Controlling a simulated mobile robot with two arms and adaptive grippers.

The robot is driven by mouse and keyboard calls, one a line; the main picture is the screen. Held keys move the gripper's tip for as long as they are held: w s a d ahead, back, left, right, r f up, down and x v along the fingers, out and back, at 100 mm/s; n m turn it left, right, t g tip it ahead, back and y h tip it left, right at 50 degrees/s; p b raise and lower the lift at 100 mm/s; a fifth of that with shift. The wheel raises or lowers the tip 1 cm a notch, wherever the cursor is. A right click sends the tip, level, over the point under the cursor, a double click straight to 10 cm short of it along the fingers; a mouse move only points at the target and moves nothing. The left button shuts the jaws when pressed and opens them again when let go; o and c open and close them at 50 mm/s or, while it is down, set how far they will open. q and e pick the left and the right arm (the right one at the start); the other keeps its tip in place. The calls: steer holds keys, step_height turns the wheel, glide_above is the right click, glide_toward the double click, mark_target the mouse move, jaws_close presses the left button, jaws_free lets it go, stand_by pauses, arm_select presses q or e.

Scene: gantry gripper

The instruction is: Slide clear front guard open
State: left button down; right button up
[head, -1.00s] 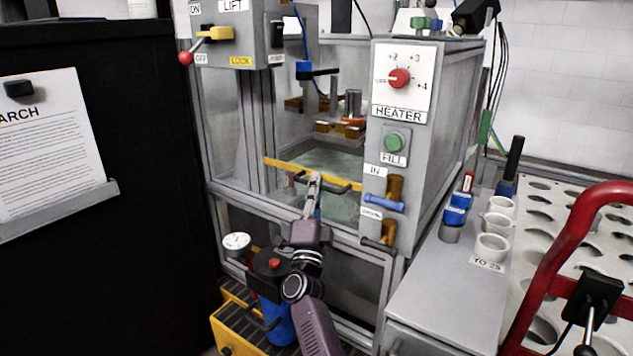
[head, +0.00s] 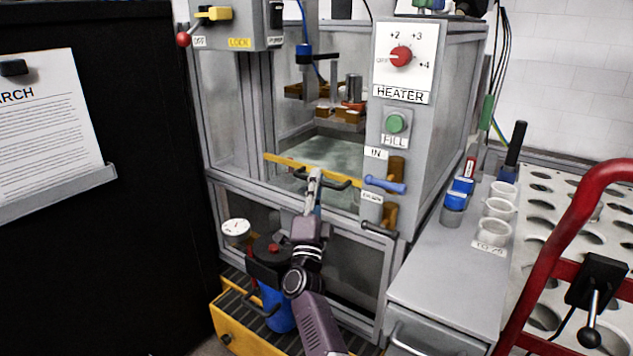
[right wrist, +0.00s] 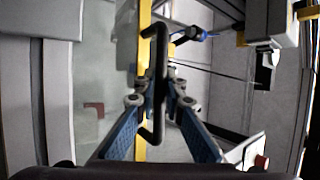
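The clear front guard (head: 322,193) is on the front of the grey machine. It has a yellow top edge (head: 285,161) and a black bar handle (head: 337,184); its pane is hard to make out. My right gripper (head: 315,176) is at the handle. In the right wrist view, the handle (right wrist: 158,50) runs between the fingertips of my right gripper (right wrist: 158,88), which are closed around it from both sides. The yellow edge (right wrist: 143,40) also shows there, just behind the handle. The space above the guard's top edge is open to the chamber. My left gripper is not in view.
A control post with a red heater knob (head: 401,56), green fill button (head: 397,123) and blue valve lever (head: 385,185) stands right of the guard. A gauge (head: 236,231) and blue canister (head: 279,312) are below. A red rail (head: 553,245) is at right.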

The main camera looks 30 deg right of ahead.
steer(key=shift+o, duration=0.5)
steer(key=v, duration=1.2)
